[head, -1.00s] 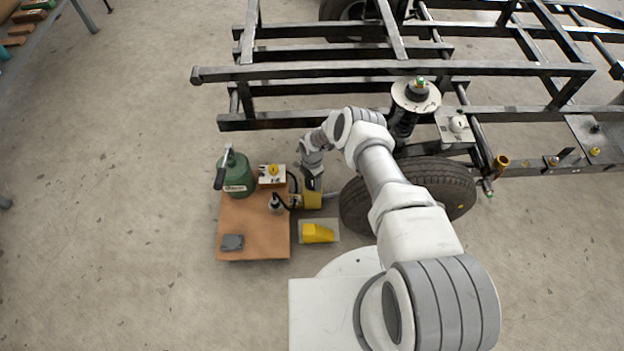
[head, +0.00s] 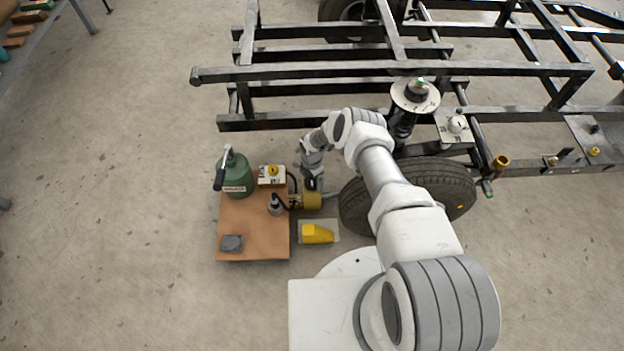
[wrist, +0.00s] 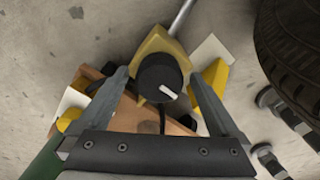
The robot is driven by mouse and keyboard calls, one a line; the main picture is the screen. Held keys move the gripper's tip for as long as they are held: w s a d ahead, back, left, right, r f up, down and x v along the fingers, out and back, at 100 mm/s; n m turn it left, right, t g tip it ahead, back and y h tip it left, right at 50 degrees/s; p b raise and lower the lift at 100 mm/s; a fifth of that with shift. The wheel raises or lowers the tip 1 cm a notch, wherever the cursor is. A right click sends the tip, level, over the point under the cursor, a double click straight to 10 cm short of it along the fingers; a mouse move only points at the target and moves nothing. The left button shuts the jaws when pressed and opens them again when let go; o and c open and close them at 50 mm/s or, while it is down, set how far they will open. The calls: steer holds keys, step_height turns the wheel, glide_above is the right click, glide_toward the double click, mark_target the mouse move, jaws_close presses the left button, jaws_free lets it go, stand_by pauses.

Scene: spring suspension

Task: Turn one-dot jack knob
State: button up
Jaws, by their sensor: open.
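A round black knob (wrist: 160,77) with a white pointer line sits on a yellow jack body (wrist: 178,48) in the wrist view. My gripper (wrist: 160,75) is open, with one finger on each side of the knob and visible gaps between them. In the head view my gripper (head: 312,184) is over the yellow jack body (head: 312,201), beside the brown board. The arm hides the knob there. I cannot make out any dot marking on the knob.
A brown board (head: 258,226) carries a green bottle-like tank (head: 238,175) and a pale box with a yellow knob (head: 272,170). A yellow wedge (head: 317,233) lies in front of the jack. A tire (head: 445,185) is close on the right, under the black frame (head: 400,71).

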mark_target(312, 180)
step_height(312, 180, up, 18)
steer(key=p, duration=0.7)
steer(key=shift+f, duration=0.25)
